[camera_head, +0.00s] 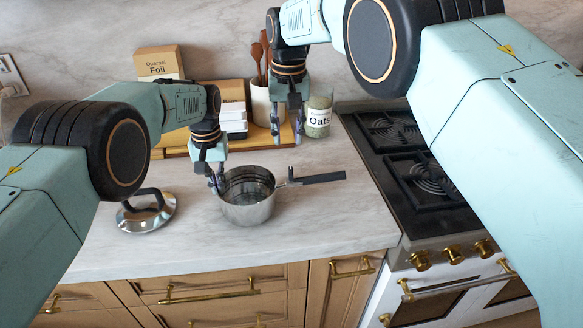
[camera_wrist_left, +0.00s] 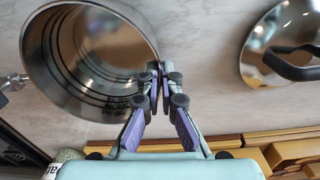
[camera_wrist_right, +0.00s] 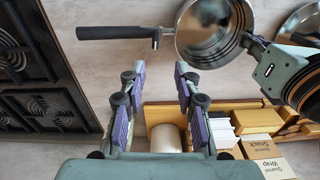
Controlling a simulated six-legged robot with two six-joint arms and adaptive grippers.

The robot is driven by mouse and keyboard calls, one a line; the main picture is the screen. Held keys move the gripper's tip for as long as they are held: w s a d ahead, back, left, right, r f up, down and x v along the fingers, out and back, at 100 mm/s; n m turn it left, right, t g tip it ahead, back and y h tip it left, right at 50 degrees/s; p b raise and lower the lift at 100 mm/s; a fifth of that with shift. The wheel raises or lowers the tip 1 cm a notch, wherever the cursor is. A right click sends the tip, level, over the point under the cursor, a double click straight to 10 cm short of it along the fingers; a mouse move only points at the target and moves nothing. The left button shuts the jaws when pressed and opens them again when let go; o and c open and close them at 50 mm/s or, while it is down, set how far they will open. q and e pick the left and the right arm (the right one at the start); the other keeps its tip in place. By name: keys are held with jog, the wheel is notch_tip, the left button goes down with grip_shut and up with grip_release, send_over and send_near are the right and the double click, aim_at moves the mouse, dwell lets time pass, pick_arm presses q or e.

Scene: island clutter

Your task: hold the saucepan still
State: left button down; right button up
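The steel saucepan (camera_head: 249,207) stands upright and empty on the marble counter, its black handle (camera_head: 318,178) pointing right. It also shows in the left wrist view (camera_wrist_left: 45,60) and the right wrist view (camera_wrist_right: 203,57). My left gripper (camera_head: 216,187) is at the pan's left rim; in the left wrist view its fingertips (camera_wrist_left: 157,68) are closed together on the rim. My right gripper (camera_head: 287,140) is open and empty above the counter, behind the pan; its spread fingers (camera_wrist_right: 158,70) show in the right wrist view with the pan beyond them.
A steel lid (camera_head: 147,216) with a black handle lies left of the pan. A gas stove (camera_head: 410,165) is at the right. At the back are a wooden board (camera_head: 180,150), boxes (camera_head: 158,63), a utensil crock (camera_head: 260,104) and an oats jar (camera_head: 318,118). Counter in front is clear.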

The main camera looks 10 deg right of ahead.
aim_at(290, 170)
jog(key=shift+m, duration=0.5)
jog(key=shift+s+d+f, duration=0.1)
jog(key=shift+s+f, duration=0.1)
jog(key=shift+f, duration=2.05)
jog(key=shift+s+d+f, duration=0.1)
jog(key=shift+s+f, duration=0.05)
jog(key=shift+f, duration=2.1)
jog(key=shift+c, duration=0.2)
grip_shut()
